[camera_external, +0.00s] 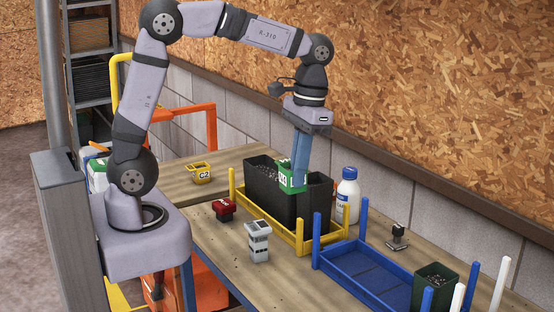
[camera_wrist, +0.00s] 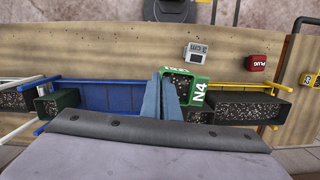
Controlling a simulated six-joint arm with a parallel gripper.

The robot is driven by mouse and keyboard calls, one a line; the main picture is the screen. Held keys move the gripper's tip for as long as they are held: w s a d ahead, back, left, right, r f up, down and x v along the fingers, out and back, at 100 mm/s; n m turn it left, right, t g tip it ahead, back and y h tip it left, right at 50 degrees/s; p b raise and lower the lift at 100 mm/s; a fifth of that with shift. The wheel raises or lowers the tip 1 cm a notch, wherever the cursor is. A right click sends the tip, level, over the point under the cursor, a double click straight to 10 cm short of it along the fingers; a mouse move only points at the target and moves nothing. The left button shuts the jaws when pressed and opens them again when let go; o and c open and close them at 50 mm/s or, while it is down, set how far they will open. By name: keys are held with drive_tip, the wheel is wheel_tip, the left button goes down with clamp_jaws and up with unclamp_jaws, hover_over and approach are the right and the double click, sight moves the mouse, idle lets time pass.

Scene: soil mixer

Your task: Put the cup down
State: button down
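A green cup marked N4 (camera_external: 287,187) is at the tips of my gripper (camera_external: 296,182), level with the tops of the dark containers in the yellow-posted tray (camera_external: 270,224). In the wrist view the cup (camera_wrist: 183,72) shows its open top with dark, speckled contents. My gripper's two blue fingers (camera_wrist: 164,98) are close together at the cup's side and look shut on its wall. The cup's underside is hidden, so I cannot tell whether it touches anything below.
The blue tray (camera_external: 372,266) is mostly empty, with a dark green pot (camera_external: 437,278) at its right. A white bottle (camera_external: 348,197) stands behind. A red PLUG block (camera_external: 224,209), a grey block (camera_external: 258,240) and a yellow C2 cup (camera_external: 202,174) sit on the wooden table.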

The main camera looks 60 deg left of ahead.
drive_tip(key=shift+n, duration=0.7)
drive_tip(key=w+a, duration=0.1)
drive_tip(key=w+a+r, duration=0.1)
drive_tip(key=w+a, duration=0.1)
drive_tip(key=shift+w+a+r, duration=0.25)
drive_tip(key=shift+a, duration=0.05)
wheel_tip(320, 180, up, 5)
drive_tip(key=s+d+m+t+y+b, duration=0.15)
drive_tip(key=s+d+m, duration=0.25)
drive_tip(key=d+m, duration=0.9)
drive_tip(key=shift+a+f+m+t+p, duration=0.1)
drive_tip(key=shift+a+f+m+p, duration=0.6)
drive_tip(key=shift+f, duration=3.75)
drive_tip(key=shift+a+f+m+t+p, duration=0.15)
drive_tip(key=shift+a+f+m, duration=0.55)
drive_tip(key=shift+f, duration=3.8)
drive_tip(key=shift+a+f+m+p, duration=0.4)
drive_tip(key=shift+f+m, duration=0.7)
drive_tip(key=shift+f, duration=3.35)
drive_tip(key=shift+d+f, duration=0.1)
drive_tip(key=shift+f, duration=0.05)
